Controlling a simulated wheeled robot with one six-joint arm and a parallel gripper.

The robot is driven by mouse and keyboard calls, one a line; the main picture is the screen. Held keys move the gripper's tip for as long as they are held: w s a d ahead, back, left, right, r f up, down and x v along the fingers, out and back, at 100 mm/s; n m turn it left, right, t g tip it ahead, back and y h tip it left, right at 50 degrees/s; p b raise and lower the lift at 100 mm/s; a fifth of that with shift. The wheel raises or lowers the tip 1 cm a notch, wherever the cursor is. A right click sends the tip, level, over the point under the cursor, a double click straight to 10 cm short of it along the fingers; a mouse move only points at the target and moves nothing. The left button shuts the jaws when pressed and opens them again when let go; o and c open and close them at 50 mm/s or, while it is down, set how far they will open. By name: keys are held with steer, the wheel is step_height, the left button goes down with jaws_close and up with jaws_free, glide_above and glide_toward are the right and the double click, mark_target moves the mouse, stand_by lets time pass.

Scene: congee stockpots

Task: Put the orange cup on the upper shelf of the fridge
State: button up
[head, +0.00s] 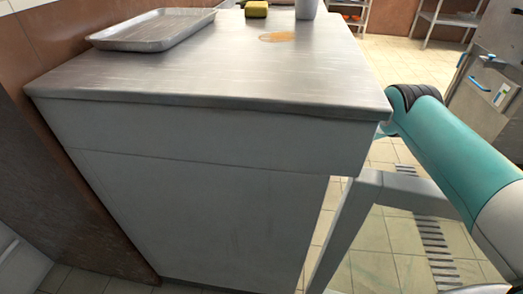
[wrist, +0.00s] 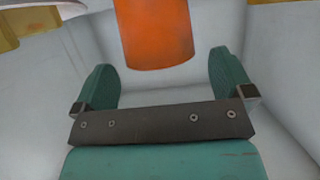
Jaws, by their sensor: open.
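The orange cup (wrist: 153,35) is at the top middle of the wrist view, cut off by the frame's upper edge. My gripper (wrist: 163,66) is open, with its two teal fingers apart, one on each side of the cup's near end. I see a gap between the cup and each finger. Pale walls (wrist: 285,80) surround them; I cannot tell for sure that this is the inside of the fridge, and no upper shelf can be made out. The cup and my gripper are not in the head view.
In the wrist view, yellowish things show at the top left (wrist: 30,28) and top right (wrist: 285,10). A metal cabinet (head: 487,95) stands at right.

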steer(key=p+v, duration=0.1)
steer(key=v, duration=0.7)
steer(key=shift+d+r, duration=0.15)
steer(key=shift+d, duration=0.2)
stand_by(0.9)
